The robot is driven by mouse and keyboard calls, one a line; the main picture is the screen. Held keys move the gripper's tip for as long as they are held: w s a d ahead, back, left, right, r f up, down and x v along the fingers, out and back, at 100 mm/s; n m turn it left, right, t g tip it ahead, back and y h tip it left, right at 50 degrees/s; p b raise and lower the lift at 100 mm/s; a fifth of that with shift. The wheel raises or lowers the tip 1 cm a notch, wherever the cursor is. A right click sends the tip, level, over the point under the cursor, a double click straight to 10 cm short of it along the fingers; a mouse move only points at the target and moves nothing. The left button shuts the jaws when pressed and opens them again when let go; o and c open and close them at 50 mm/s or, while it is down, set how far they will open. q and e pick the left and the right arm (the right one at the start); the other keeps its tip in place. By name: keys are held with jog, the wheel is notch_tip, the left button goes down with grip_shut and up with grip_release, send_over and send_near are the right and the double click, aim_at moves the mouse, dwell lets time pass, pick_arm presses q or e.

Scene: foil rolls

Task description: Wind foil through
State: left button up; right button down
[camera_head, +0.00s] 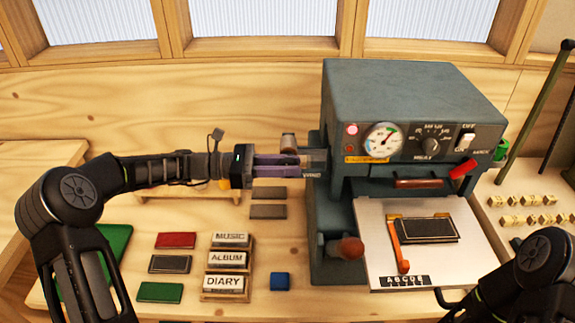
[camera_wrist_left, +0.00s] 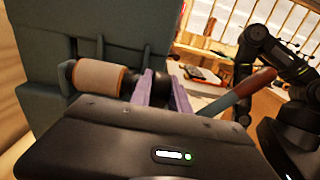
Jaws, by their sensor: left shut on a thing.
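The grey foil stamping machine (camera_head: 400,85) stands at centre right. My left gripper (camera_head: 312,163), with purple fingers, reaches its left side from the left. In the left wrist view the fingers (camera_wrist_left: 160,92) are shut on a dark round knob (camera_wrist_left: 163,72), which is mostly hidden in the head view. A tan foil roll (camera_wrist_left: 100,77) sits just left of the fingers in the wrist view, and it shows in the head view (camera_head: 288,143) just above them. Part of my right arm shows at the lower right; its gripper is not in view.
A lever with a red-brown grip (camera_head: 346,247) juts from the machine's lower left. A pale plate (camera_head: 385,240) in front holds a dark booklet (camera_head: 428,228). Labelled blocks (camera_head: 227,260), coloured cards (camera_head: 176,240) and a blue block (camera_head: 280,281) lie at left. Small brass pieces (camera_head: 540,216) stand at right.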

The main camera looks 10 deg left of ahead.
pick_arm(q)
grip_shut()
jog(key=shift+y, duration=0.3)
jog(key=shift+r+g+y+p, duration=0.15)
jog(key=shift+g+y+p, duration=0.2)
jog(key=shift+y, duration=0.35)
jog(key=y, duration=0.3)
jog(key=shift+d+g, duration=0.2)
jog(key=shift+g, duration=0.15)
jog(key=y, duration=0.2)
jog(key=g+y, duration=0.1)
jog(key=y, duration=0.2)
jog(key=shift+w+d, duration=0.15)
jog(key=shift+d, duration=0.05)
jog(key=y, duration=0.3)
jog(key=g+y, duration=0.1)
jog(key=shift+f+y, duration=0.25)
jog(key=shift+y, duration=0.05)
